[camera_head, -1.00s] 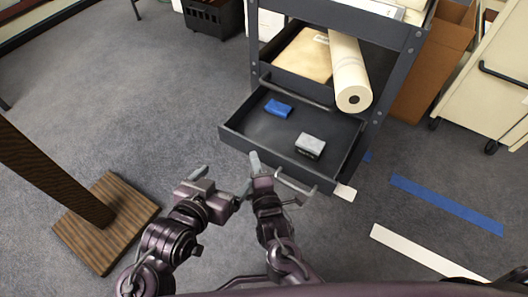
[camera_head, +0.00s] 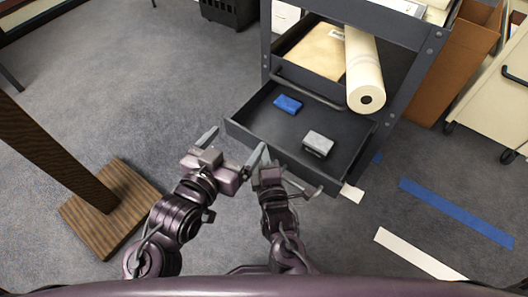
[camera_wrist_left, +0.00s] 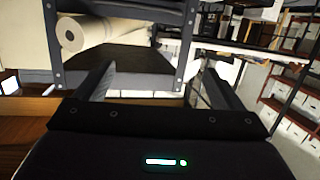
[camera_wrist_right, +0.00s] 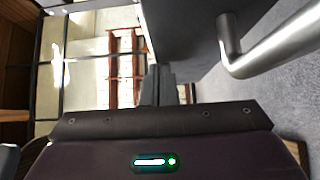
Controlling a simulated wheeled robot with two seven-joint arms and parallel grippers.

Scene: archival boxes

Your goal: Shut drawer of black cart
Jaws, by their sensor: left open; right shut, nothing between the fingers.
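The black cart (camera_head: 408,75) stands at the upper right in the head view. Its low drawer (camera_head: 240,133) is pulled out toward me, with a blue item (camera_head: 288,104) and a grey box (camera_head: 318,143) inside. A metal handle (camera_head: 312,189) is on the drawer's front; it also shows in the right wrist view (camera_wrist_right: 232,45), right of the fingers. My left gripper (camera_head: 234,147) is open and empty, near the drawer's left front corner. My right gripper (camera_head: 266,160) is shut and empty, close to the drawer's front panel; whether it touches is unclear.
A white roll (camera_head: 364,70) and a tan folder (camera_head: 316,52) lie on the cart level above. A wooden post on a base (camera_head: 115,205) stands at left. Brown boxes (camera_head: 455,70) and a cream cart (camera_head: 495,95) are at right.

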